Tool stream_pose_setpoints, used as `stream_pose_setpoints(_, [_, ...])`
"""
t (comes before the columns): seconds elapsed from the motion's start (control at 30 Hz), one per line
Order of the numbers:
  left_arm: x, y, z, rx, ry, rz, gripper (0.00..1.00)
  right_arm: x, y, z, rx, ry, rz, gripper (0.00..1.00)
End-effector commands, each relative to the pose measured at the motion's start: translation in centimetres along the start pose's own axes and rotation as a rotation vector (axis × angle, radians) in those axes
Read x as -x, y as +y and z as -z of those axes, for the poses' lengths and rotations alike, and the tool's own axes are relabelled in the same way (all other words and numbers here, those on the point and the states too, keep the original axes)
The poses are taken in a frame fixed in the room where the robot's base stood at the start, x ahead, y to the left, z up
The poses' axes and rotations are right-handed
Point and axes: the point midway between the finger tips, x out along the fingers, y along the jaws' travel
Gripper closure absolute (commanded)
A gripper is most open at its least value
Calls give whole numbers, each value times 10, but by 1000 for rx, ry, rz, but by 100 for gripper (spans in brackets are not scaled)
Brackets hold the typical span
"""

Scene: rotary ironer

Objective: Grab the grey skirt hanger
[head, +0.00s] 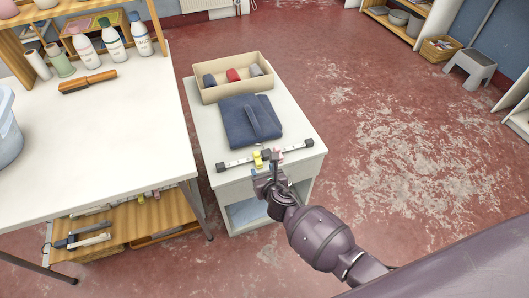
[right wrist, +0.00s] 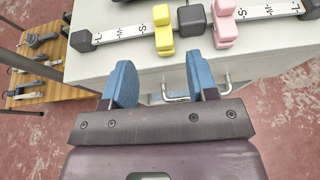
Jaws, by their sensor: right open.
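The skirt hanger (head: 238,162) lies near the front edge of the small white cabinet's top. It is a white bar with size letters, dark grey end blocks, a grey middle block, a yellow clip and a pink clip. It also shows across the top of the right wrist view (right wrist: 122,34). My right gripper (right wrist: 163,80) is open, its blue fingers spread and empty, just short of the hanger around the yellow clip and grey middle block. My left gripper is not in view.
Behind the hanger on the cabinet (head: 204,142) lie folded dark blue cloth (head: 250,121) and an open box (head: 232,78) with rolled items. The cabinet front has a metal handle (right wrist: 180,97). A white table (head: 100,135) stands at left. Red floor is open at right.

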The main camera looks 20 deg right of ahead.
Motion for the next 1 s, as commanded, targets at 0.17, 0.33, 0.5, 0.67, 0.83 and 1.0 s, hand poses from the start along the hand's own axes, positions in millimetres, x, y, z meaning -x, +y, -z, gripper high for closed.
stream_pose_setpoints(0.17, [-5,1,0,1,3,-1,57,-9,0,1,-2,1,0,47])
stream_pose_setpoints(0.33, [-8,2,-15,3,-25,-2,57,-28,-3,5,-3,5,0,47])
stream_pose_setpoints(0.5, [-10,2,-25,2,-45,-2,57,-49,-4,5,-3,5,0,47])
stream_pose_setpoints(0.67, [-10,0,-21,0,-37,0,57,-57,-4,2,-3,3,-1,47])
stream_pose_setpoints(0.83, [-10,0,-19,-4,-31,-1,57,-58,-4,0,-3,0,-1,47])
stream_pose_setpoints(1.0, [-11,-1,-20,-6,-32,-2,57,-58,-4,0,-3,0,-1,62])
